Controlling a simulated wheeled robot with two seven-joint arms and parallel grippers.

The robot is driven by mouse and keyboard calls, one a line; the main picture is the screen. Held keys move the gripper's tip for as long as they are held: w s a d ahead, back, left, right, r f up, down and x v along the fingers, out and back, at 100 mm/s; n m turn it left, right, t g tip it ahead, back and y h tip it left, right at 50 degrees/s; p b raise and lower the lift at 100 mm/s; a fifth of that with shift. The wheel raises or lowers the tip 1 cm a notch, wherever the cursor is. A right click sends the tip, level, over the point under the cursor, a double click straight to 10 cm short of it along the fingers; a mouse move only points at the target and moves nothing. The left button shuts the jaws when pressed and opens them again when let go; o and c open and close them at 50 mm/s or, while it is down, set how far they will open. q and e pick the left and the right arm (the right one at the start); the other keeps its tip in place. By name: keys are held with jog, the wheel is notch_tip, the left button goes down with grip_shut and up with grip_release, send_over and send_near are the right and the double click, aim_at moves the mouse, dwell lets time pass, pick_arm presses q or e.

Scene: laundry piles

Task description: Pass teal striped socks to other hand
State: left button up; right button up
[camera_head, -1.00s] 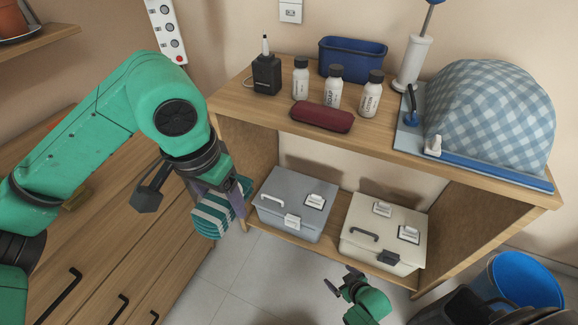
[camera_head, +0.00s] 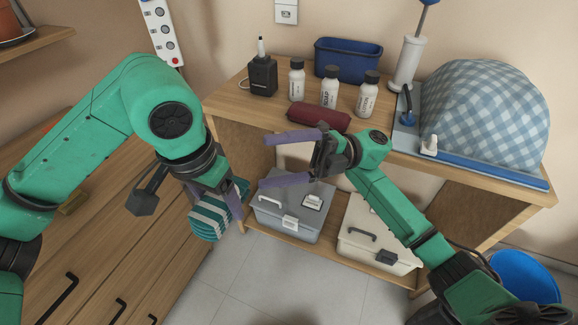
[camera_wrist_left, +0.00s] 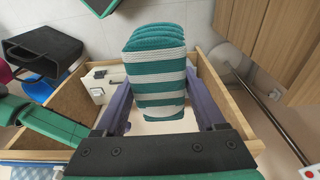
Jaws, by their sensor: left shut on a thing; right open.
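The teal and white striped socks (camera_head: 209,217) are a rolled bundle held in my left gripper (camera_head: 222,203), in front of the wooden shelf unit. In the left wrist view, the socks (camera_wrist_left: 157,72) sit between the two purple fingers of my left gripper (camera_wrist_left: 160,108). My right gripper (camera_head: 279,160) is open and empty, its purple fingers pointing left toward the socks. It is in front of the shelf top's edge, to the right of the socks and apart from them.
The wooden shelf (camera_head: 232,98) carries bottles (camera_head: 330,86), a dark red case (camera_head: 318,117), a blue bin (camera_head: 350,60) and a checked cloth mound (camera_head: 490,110). A grey box (camera_head: 287,217) and a cream box (camera_head: 375,235) stand below. A blue bucket (camera_head: 527,277) is at right.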

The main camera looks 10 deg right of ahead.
aim_at(243, 195)
jog(key=a+f+h, duration=0.2)
jog(key=a, duration=0.1)
jog(key=s+a+f+t+h, duration=0.1)
jog(key=a+f+h, duration=0.1)
jog(key=a, duration=0.1)
jog(key=s+a+f+h, duration=0.1)
jog(key=a+f+h, duration=0.1)
jog(key=a, duration=0.1)
jog(key=shift+s+a+n+t, duration=0.15)
jog(key=shift+n+t, duration=0.15)
jog(key=shift+t, duration=0.1)
jog(key=shift+f, duration=0.1)
jog(key=c, duration=1.1)
pick_arm(q)
jog(key=o, duration=1.3)
pick_arm(e)
grip_shut()
